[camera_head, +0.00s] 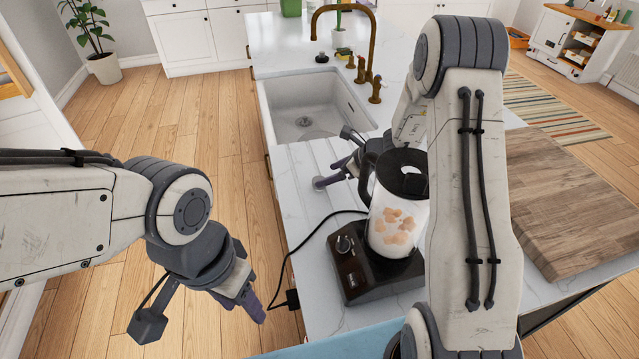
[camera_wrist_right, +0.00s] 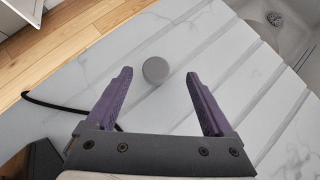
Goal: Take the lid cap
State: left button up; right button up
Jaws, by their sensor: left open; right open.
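The lid cap, a small grey disc (camera_wrist_right: 155,70), lies on the white marble counter (camera_wrist_right: 205,45) near the grooved drainboard. In the right wrist view, my right gripper (camera_wrist_right: 158,74) is open, with its purple fingers spread on either side of the cap. The cap is between the fingertips in the picture, and I cannot tell how high the fingers are above it. In the head view the right gripper is partly hidden behind the blender (camera_head: 345,262). My left gripper (camera_head: 250,303) is open and empty, hanging over the floor left of the counter.
The blender jug holds white liquid with pale orange pieces and has a dark lid. Its black cable runs to the counter edge. A sink (camera_head: 312,108) with a brass tap (camera_head: 373,55) lies beyond. A wooden board (camera_head: 570,195) is at right.

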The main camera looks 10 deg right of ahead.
jog(key=x, duration=0.2)
jog(key=p+x, duration=0.1)
jog(key=x, duration=0.1)
jog(key=shift+s+a+f+p, duration=0.2)
jog(key=shift+f+p, duration=0.05)
jog(key=shift+p, duration=0.05)
jog(key=shift+w+a+f, duration=0.2)
jog(key=shift+w+f, duration=0.05)
jog(key=shift+f, duration=0.1)
grip_shut()
